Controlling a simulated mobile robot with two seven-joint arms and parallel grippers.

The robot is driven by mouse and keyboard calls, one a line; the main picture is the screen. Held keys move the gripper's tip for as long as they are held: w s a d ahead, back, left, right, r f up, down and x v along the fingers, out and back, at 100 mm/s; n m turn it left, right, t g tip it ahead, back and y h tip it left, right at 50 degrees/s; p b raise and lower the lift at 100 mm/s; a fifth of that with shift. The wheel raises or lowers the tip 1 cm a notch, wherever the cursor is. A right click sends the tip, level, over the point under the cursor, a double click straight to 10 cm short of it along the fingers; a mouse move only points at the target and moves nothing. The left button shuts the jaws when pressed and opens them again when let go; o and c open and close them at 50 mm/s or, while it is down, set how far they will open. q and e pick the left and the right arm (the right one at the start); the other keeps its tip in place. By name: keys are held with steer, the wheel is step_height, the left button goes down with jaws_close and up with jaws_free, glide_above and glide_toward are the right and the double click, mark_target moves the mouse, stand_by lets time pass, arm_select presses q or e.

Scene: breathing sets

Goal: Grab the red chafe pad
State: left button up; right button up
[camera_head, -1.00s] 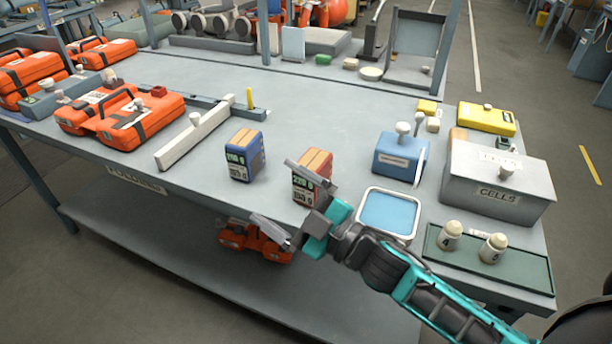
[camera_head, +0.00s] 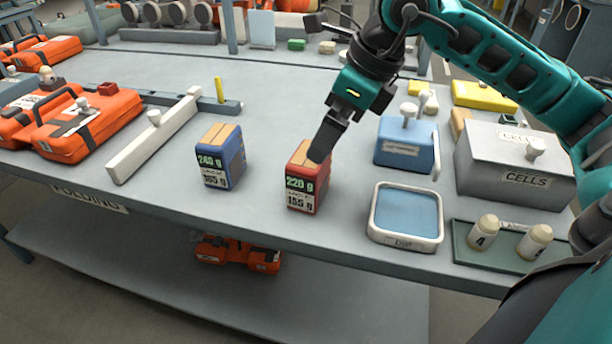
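The red block (camera_head: 306,188) stands near the front edge of the table, with a tan top and a label reading 220 g and 155 g. It looks like the red chafe pad. My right gripper (camera_head: 322,148) comes in from the upper right and points down at the block's top. Its fingertip overlaps the block's top right corner in the picture; I cannot tell whether it touches. The fingers line up in this view, so their gap is hidden. My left gripper is not in view.
A similar blue block (camera_head: 221,163) stands to the left, with a white bar (camera_head: 155,138) beyond it. On the right are a blue-filled tray (camera_head: 437,246), a blue box (camera_head: 404,148) and a grey CELLS box (camera_head: 515,170). Orange cases (camera_head: 88,125) lie at far left.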

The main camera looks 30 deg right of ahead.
mark_target(305, 171)
steer(key=x, duration=0.5)
steer(key=shift+a, duration=0.1)
steer(key=shift+b+x, duration=0.3)
steer(key=shift+x, duration=0.6)
steer(key=x, duration=0.4)
steer(key=shift+a+f, duration=0.1)
steer(key=shift+f, duration=0.1)
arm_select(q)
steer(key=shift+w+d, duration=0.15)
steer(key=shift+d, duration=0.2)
arm_select(e)
steer(key=c, duration=0.9)
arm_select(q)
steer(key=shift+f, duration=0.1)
arm_select(e)
steer(key=shift+w+r, duration=0.1)
steer(key=shift+c, duration=0.5)
